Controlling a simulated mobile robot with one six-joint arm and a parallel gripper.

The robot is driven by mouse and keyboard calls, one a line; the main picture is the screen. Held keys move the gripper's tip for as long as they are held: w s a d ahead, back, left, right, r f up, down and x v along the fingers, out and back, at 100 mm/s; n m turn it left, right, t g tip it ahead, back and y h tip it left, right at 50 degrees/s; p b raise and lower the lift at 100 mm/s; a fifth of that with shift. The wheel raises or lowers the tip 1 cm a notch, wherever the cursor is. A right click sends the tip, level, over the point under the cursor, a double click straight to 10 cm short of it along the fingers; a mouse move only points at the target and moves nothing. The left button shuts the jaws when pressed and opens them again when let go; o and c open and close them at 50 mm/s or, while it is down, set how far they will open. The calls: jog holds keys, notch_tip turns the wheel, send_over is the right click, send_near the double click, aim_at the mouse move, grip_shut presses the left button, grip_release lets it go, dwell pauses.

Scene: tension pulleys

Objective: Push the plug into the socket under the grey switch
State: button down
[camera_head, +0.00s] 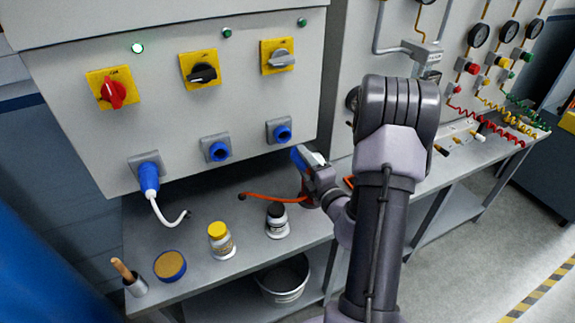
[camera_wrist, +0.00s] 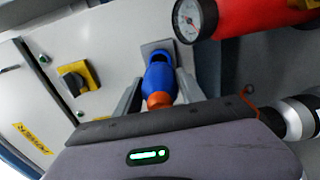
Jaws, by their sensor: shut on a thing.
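The grey switch (camera_head: 279,57) sits on a yellow plate at the right of the panel. Its socket (camera_head: 282,131), blue on a grey plate, is below it and looks empty in the head view. My gripper (camera_head: 308,160) is shut on a blue plug (camera_head: 299,156), just below and right of that socket. In the wrist view the plug (camera_wrist: 161,80), with an orange rear end, is between my fingers (camera_wrist: 157,94). It points at a grey socket plate (camera_wrist: 158,47). Whether plug and socket touch is hidden. An orange cable (camera_head: 268,196) lies on the bench.
The middle socket (camera_head: 216,148) is empty; the left one holds a blue plug (camera_head: 149,178) with a white cable. A dark-lidded jar (camera_head: 277,221) and a yellow-capped bottle (camera_head: 221,240) stand on the bench. A red body with a dial (camera_wrist: 188,17) is near the plug.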

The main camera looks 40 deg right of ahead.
aim_at(294, 150)
jog(key=p+x, duration=0.1)
jog(key=x, duration=0.4)
jog(key=shift+w+a+r, duration=0.15)
jog(key=shift+w+p, duration=0.5)
jog(key=shift+w, duration=0.1)
jog(key=shift+w+p, duration=0.15)
jog(key=shift+p, duration=0.35)
jog(key=shift+w+d, duration=0.15)
jog(key=shift+d, duration=0.1)
dwell(0.6)
jog(key=shift+w+d+p, duration=0.1)
jog(key=shift+w+p, duration=0.2)
jog(key=shift+p, duration=0.05)
jog(key=shift+w+d+p, duration=0.15)
jog(key=shift+w+p, duration=0.15)
jog(key=shift+w, duration=0.35)
